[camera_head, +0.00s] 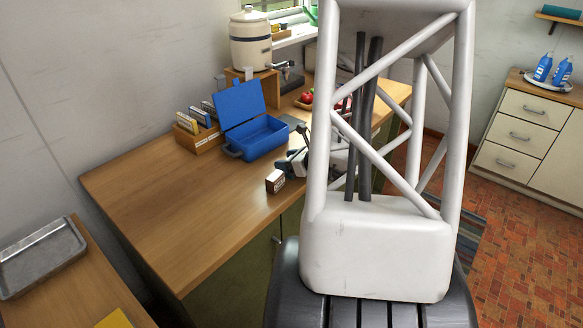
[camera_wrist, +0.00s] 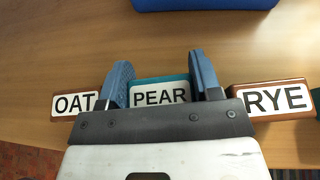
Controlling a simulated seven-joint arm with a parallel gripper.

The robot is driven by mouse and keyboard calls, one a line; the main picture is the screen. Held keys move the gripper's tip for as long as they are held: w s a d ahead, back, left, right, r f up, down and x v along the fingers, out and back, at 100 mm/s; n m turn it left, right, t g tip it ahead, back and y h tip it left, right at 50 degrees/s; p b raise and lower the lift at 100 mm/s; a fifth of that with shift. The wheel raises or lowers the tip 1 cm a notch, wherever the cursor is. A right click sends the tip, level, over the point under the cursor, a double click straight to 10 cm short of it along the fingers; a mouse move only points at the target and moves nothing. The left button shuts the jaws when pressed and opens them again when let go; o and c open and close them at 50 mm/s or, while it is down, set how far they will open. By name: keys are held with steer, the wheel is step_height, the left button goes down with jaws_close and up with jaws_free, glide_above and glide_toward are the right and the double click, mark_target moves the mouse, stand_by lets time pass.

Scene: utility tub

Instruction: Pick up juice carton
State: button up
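In the wrist view, a teal carton with a white label reading PEAR (camera_wrist: 160,95) is between the two blue fingers of my gripper (camera_wrist: 160,78). The fingers are wide apart, one on each side of it. I cannot tell whether either finger touches it. A brown carton labelled OAT (camera_wrist: 75,103) is just left of the left finger, and a brown carton labelled RYE (camera_wrist: 275,99) is just right of the right finger. In the head view my gripper is mostly hidden behind my arm, low over the desk's edge; a small brown and white carton (camera_head: 275,181) shows beside it.
An open blue box (camera_head: 262,138) stands on the wooden desk (camera_head: 165,205) beyond the cartons. The desk's left part is clear. A metal tray (camera_head: 42,256) lies on another surface.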

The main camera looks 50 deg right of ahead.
steer(key=shift+c, duration=1)
steer(key=shift+r, duration=0.1)
steer(key=shift+r, duration=4.9)
steer(key=w+a+f+m+h, duration=0.1)
steer(key=w+a, duration=0.3)
steer(key=a, duration=0.4)
steer(key=shift+a+m+h, duration=0.4)
steer(key=shift+m+h, duration=0.2)
steer(key=shift+h, duration=0.2)
steer(key=shift+f, duration=0.1)
